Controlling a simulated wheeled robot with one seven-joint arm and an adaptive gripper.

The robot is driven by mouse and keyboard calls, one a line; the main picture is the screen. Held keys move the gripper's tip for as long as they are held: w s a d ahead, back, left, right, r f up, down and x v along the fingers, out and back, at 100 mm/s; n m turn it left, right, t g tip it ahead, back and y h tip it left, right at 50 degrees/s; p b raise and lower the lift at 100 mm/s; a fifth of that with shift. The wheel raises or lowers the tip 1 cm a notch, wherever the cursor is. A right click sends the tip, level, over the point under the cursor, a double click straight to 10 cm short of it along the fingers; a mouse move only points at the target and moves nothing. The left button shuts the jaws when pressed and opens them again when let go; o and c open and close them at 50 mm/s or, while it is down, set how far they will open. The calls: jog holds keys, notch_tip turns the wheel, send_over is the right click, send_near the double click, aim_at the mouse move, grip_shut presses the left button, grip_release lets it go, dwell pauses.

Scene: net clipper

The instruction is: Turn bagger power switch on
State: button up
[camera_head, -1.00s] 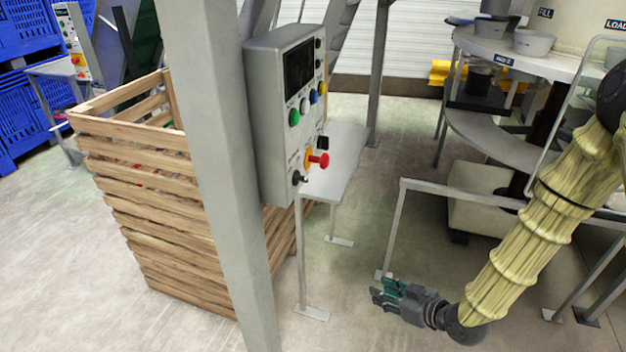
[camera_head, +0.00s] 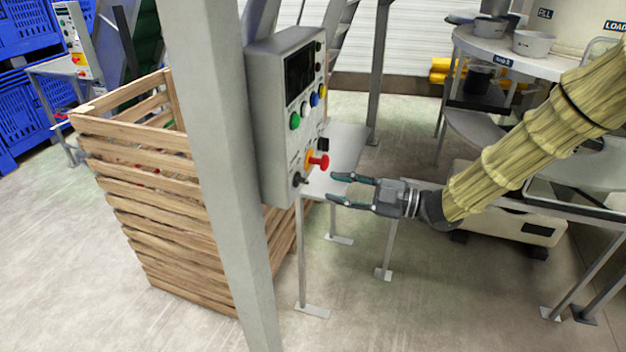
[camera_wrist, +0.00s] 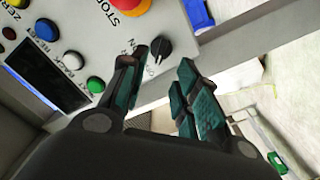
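The power switch, a small black rotary knob (camera_head: 299,179), sits at the bottom of the grey control panel (camera_head: 262,130). In the wrist view the knob (camera_wrist: 158,50) shows between and beyond the fingertips, with partly readable on/off lettering around it. My gripper (camera_head: 334,187) is open and empty, to the right of the knob, pointing at the panel with a gap left between them. In the wrist view its teal-padded fingers (camera_wrist: 163,62) are apart, one on each side of the knob.
A red stop button (camera_head: 320,162) on a yellow base sticks out just above the knob. Green, blue and other buttons and a dark screen (camera_head: 299,68) are higher up. A grey post (camera_head: 215,150) and a wooden crate (camera_head: 165,215) stand left. A metal table (camera_head: 345,150) is behind the panel.

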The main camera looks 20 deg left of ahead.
aim_at(307, 181)
jog(key=a+p, duration=0.1)
jog(key=a, duration=0.5)
jog(key=shift+w+a, duration=0.15)
jog(key=shift+a, duration=0.2)
grip_shut()
